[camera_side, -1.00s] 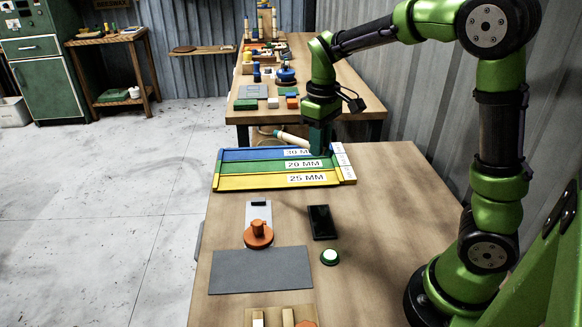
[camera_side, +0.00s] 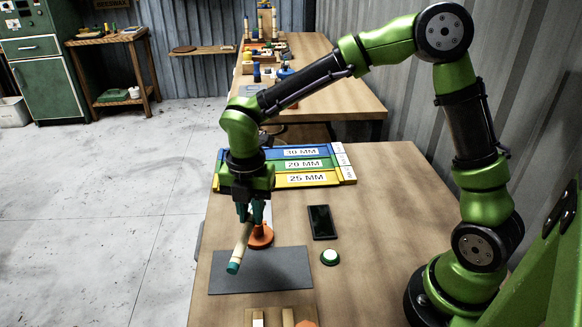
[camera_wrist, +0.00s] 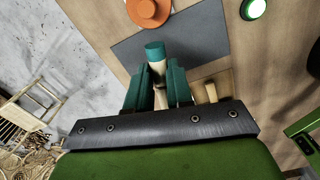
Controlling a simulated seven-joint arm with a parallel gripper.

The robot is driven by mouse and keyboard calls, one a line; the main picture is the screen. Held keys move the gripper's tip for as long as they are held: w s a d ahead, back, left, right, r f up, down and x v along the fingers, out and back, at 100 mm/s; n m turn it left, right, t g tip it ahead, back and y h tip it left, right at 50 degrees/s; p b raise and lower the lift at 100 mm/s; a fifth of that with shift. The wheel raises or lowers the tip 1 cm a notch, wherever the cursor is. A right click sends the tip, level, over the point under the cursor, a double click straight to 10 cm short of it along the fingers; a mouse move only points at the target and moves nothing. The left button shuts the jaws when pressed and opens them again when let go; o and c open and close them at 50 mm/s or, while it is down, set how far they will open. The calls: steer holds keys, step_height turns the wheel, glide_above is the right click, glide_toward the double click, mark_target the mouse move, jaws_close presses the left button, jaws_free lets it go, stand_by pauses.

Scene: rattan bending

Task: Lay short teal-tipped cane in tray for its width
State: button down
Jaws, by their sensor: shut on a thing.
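A short pale cane with a teal tip (camera_side: 237,255) is held in my gripper (camera_side: 246,208), tilted with its teal end low and toward the camera. In the wrist view the teal tip (camera_wrist: 155,50) stands out beyond the two teal fingers of my gripper (camera_wrist: 157,82), which are shut on the cane. The cane is above the grey mat (camera_side: 285,272), near its far left part. The sorting tray (camera_side: 345,165) lies behind, with blue 30 MM, green 20 MM and yellow 25 MM lanes. My arm covers the tray's left part.
An orange knobbed fixture (camera_side: 264,238) stands just behind the mat, partly behind the cane. A dark flat device (camera_side: 322,222) and a white-topped green button (camera_side: 330,257) lie to the right. Wooden blocks (camera_side: 287,317) are at the front edge. The table's right side is clear.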

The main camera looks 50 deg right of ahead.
steer(key=s+a+n, duration=0.4)
steer(key=s+n, duration=0.2)
steer(key=s+a+n, duration=0.4)
steer(key=s+n, duration=0.3)
steer(key=s+a+n, duration=0.4)
steer(key=s+n, duration=0.2)
steer(key=n, duration=0.1)
steer(key=shift+s+f, duration=0.1)
steer(key=shift+s, duration=0.15)
steer(key=s+d+f+n, duration=0.35)
steer(key=s+n, duration=0.25)
steer(key=s, duration=0.2)
steer(key=shift+s+d+f, duration=0.1)
steer(key=shift+d+f, duration=0.1)
steer(key=shift+f, duration=1.6)
steer(key=shift+s+d+f, duration=0.1)
steer(key=shift+d+f, duration=0.1)
steer(key=shift+f, duration=1.6)
steer(key=c, duration=1)
jaws_free()
steer(key=shift+f, duration=0.1)
